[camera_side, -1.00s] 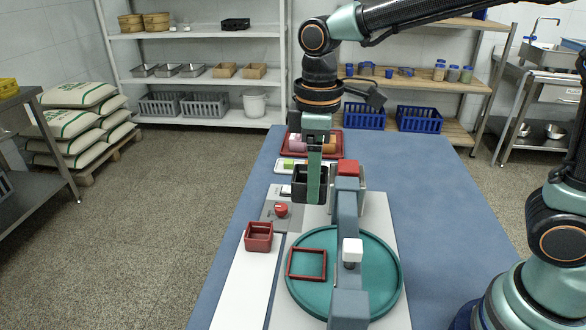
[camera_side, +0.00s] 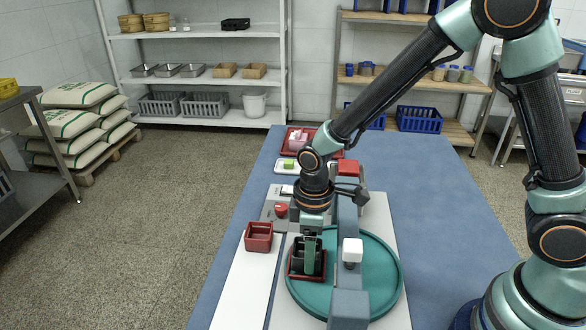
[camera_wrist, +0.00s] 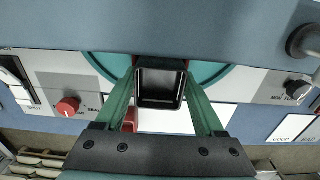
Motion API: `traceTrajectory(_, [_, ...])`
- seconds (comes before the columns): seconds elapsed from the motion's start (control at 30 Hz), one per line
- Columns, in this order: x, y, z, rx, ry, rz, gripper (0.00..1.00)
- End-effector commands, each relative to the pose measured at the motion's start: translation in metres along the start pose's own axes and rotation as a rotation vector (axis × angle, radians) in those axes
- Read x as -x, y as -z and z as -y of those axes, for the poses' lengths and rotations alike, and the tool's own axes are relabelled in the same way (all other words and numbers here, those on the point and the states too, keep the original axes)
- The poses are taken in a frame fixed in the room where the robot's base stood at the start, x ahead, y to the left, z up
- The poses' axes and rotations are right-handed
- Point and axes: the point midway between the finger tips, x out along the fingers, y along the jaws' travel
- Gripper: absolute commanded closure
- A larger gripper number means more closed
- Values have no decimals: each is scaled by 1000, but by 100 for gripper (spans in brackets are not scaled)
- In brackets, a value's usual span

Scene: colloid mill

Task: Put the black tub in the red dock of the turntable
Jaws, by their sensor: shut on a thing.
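The black tub (camera_side: 299,257) is between the fingers of my gripper (camera_side: 309,262), which is shut on it. In the side view the tub is at the red dock (camera_side: 293,277), a square red frame on the left part of the green turntable (camera_side: 375,274). The tub looks upright and inside the frame's outline; I cannot tell whether it rests on the turntable. In the wrist view the tub (camera_wrist: 160,88) shows its open, empty inside, with a green finger on each side. A strip of red shows along its upper edge.
A grey beam (camera_side: 347,225) with a white block (camera_side: 352,251) crosses over the turntable, just right of my gripper. A red open box (camera_side: 258,237) stands left of the turntable. A red knob (camera_side: 281,210) is on the panel behind. A red tray (camera_side: 296,134) lies farther back.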

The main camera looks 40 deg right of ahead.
Motion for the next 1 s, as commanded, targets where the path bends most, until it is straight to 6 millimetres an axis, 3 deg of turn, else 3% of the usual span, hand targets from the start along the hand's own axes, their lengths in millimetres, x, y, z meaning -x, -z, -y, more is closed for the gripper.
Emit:
traceTrajectory(0.1, [-9, 0, 0, 0, 0, 1, 81])
traceTrajectory(0.9, [-23, -1, 1, 4, 1, 2, 81])
traceTrajectory(0.93, [-23, -1, 1, 5, 1, 2, 18])
traceTrajectory(1.0, [-23, -2, 1, 6, 1, 3, 0])
